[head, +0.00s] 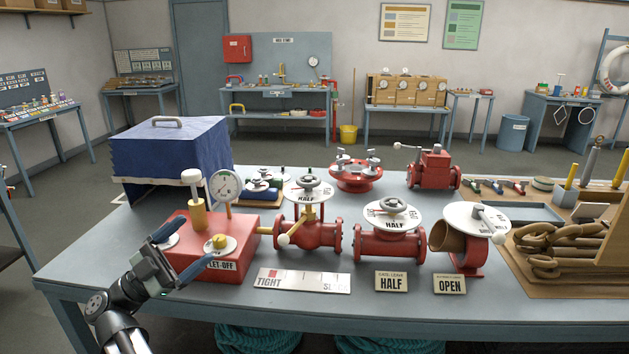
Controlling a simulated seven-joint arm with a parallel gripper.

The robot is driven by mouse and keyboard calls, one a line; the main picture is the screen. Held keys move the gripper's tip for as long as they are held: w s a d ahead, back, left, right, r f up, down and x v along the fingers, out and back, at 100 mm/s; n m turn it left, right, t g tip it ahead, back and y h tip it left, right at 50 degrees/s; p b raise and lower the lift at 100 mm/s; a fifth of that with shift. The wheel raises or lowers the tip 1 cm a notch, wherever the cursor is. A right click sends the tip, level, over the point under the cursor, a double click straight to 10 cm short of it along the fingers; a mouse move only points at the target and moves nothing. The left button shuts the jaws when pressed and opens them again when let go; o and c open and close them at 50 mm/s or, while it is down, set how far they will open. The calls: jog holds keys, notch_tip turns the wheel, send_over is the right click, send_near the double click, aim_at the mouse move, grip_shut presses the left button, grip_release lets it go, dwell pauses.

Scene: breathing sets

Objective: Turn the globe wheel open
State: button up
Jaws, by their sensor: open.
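Two red valves with handwheels stand on the bench. The left valve (307,234) has a grey handwheel (309,182) above a white round plate that reads HALF. A lever with a pale knob projects from its front. The middle valve (390,246) has a similar handwheel (393,205) over a plate also reading HALF. No label that I can read says which wheel is the globe wheel; the left valve has the taller, yoke-like top. My gripper (190,246) is open and empty in front of the red box's left part, left of both wheels and apart from them.
A red box (190,250) marked LET-OFF, with a gauge and plunger, stands between my gripper and the valves. A butterfly-type valve (468,250) with a white plate is at right. Signs (391,282) line the front edge; a blue-covered box (172,150) stands behind left.

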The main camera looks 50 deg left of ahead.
jog(key=a+r+m, duration=0.1)
jog(key=a+r, duration=0.6)
jog(key=r, duration=0.1)
jog(key=n+g+h, duration=0.2)
jog(key=n+g, duration=0.4)
jog(key=g, duration=0.1)
send_near(320, 178)
jog(key=x, duration=0.6)
jog(key=a+x, duration=0.1)
jog(key=x, duration=0.2)
jog(key=shift+w+a+f, duration=0.1)
jog(key=shift+w+f, duration=0.1)
jog(key=shift+f, duration=0.05)
jog(key=shift+c, duration=0.2)
jog(key=c, duration=0.9)
